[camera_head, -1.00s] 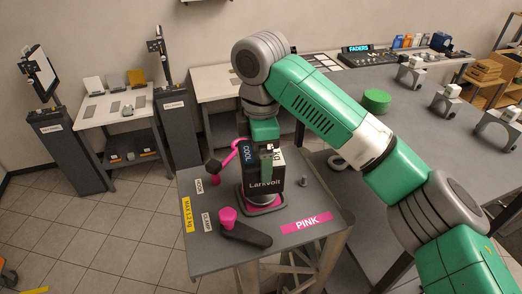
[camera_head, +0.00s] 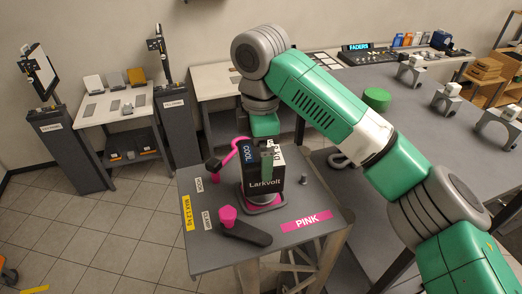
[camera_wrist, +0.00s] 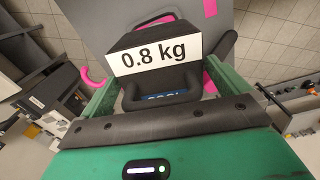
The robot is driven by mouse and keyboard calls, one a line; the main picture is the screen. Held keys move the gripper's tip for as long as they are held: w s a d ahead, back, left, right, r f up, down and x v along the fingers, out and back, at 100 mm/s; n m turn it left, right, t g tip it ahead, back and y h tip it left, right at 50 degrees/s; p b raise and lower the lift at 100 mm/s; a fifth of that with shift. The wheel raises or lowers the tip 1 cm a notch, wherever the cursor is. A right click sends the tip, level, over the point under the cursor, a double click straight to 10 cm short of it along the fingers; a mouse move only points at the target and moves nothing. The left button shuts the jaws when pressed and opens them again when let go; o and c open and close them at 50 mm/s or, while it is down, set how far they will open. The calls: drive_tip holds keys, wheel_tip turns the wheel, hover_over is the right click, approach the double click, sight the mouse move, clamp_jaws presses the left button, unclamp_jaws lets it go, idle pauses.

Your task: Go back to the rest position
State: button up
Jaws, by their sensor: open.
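A black box lettered "Larkvolt" (camera_head: 265,185), with a blue "COOL" patch and a handle on top, stands upright over a grey-and-pink pad on a small grey table (camera_head: 205,258). In the wrist view the box shows a white "0.8 kg" label (camera_wrist: 158,56), and its dark handle (camera_wrist: 162,90) lies between my fingers. My gripper (camera_wrist: 172,88) is open, with one green finger on each side of the box top. Finger contact cannot be told.
A pink hook (camera_head: 236,150) rises close left of the box. A dark clamp lever with a pink knob (camera_head: 228,214) lies in front. A pink "PINK" label (camera_head: 306,221) marks the table edge. A long grey bench with a green cylinder (camera_head: 376,98) stands right.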

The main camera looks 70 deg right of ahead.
wheel_tip(320, 180, up, 7)
idle(0.5)
